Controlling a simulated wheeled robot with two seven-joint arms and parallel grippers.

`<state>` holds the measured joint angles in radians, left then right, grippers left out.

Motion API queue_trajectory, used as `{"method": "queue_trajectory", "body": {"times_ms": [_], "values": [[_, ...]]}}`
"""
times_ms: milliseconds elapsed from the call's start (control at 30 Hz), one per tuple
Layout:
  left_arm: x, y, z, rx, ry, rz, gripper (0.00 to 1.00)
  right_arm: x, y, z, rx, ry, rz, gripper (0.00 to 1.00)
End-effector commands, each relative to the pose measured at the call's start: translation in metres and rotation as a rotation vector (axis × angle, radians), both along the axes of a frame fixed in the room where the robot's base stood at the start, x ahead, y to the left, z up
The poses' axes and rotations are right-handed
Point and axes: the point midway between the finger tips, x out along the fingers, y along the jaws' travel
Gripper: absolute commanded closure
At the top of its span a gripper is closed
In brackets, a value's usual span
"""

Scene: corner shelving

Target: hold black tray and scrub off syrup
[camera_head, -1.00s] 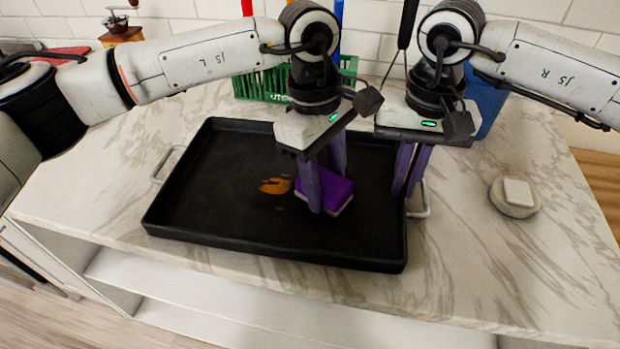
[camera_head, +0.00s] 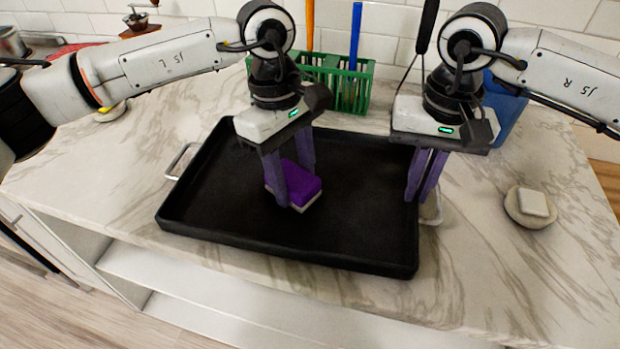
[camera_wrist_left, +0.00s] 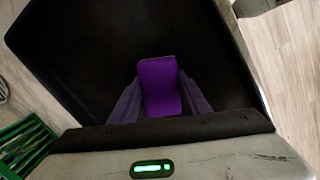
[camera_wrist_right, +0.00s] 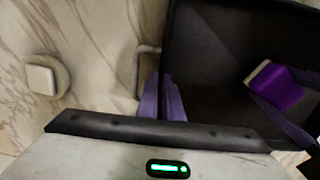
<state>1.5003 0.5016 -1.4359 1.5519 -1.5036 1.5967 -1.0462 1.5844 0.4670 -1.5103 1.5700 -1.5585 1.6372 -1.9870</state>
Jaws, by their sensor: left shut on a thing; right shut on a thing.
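The black tray (camera_head: 345,225) lies on the marble counter with a metal handle at each short side. My left gripper (camera_head: 294,189) is shut on a purple sponge (camera_head: 309,186) with a pale underside, down on the tray floor left of centre. The sponge also shows between the fingers in the left wrist view (camera_wrist_left: 159,85). My right gripper (camera_head: 420,196) is shut at the tray's right side, by the handle (camera_head: 432,209); whether on rim or handle is unclear. No orange syrup shows on the visible floor; the area under the sponge is hidden.
A green rack (camera_head: 352,85) with upright utensils stands behind the tray. A blue container (camera_head: 508,110) is behind my right gripper. A round dish with a white block (camera_head: 533,203) sits on the right. The counter around that dish is clear.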

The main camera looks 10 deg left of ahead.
Motion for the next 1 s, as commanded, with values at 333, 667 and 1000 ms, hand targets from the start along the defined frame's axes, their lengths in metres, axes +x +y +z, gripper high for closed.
{"method": "queue_trajectory", "body": {"times_ms": [333, 667, 1000], "values": [[0.001, 0.033, -0.001, 0.003, 0.001, 0.004, 0.76, 0.000, -0.001, 0.000, -0.002, 0.001, 0.000, 1.00], [0.001, 0.033, 0.035, 0.001, -0.001, 0.000, 0.76, 0.000, 0.000, 0.000, -0.001, 0.001, 0.000, 1.00], [0.002, 0.033, 0.067, 0.000, -0.002, 0.000, 0.76, 0.000, 0.000, 0.000, -0.001, 0.000, 0.000, 1.00]]}}
